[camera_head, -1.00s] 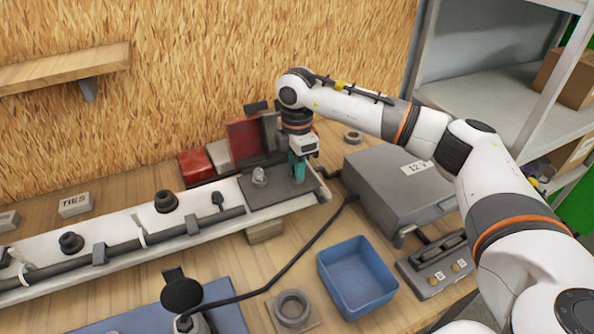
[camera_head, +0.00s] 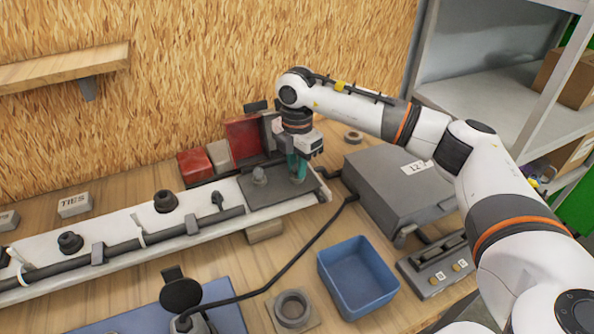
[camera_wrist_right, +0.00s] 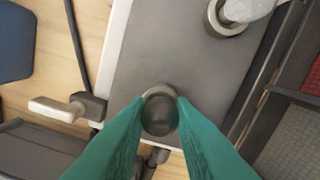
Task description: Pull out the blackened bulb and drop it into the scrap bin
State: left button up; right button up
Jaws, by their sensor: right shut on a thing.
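The blackened bulb (camera_wrist_right: 160,115) is dark and round, and sits between my right fingertips in the right wrist view. A pale ring shows behind it at the grey plate, so it appears to be at its socket. My right gripper (camera_head: 297,172) points down over the right end of the white trailer beam and is shut on the bulb. A second, lighter bulb (camera_head: 259,176) stands in the plate to the left; it also shows in the right wrist view (camera_wrist_right: 248,8). A blue open bin (camera_head: 357,278), which looks empty, stands at the front; I see no scrap label. My left gripper is not in view.
A grey 12 V box (camera_head: 400,185) stands right of the beam, with a switch panel (camera_head: 437,268) before it. A black cable (camera_head: 290,270) crosses the bench left of the blue bin. A ring on a square base (camera_head: 293,308) lies beside the bin. Red blocks stand behind the plate.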

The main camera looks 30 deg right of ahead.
jog(key=n, duration=0.3)
jog(key=shift+n, duration=0.3)
dwell(0.3)
jog(key=n, duration=0.3)
jog(key=shift+n+b, duration=0.3)
jog(key=shift+b, duration=0.1)
jog(key=shift+r, duration=0.15)
jog(key=shift+r+p, duration=1.7)
jog(key=shift+r, duration=0.65)
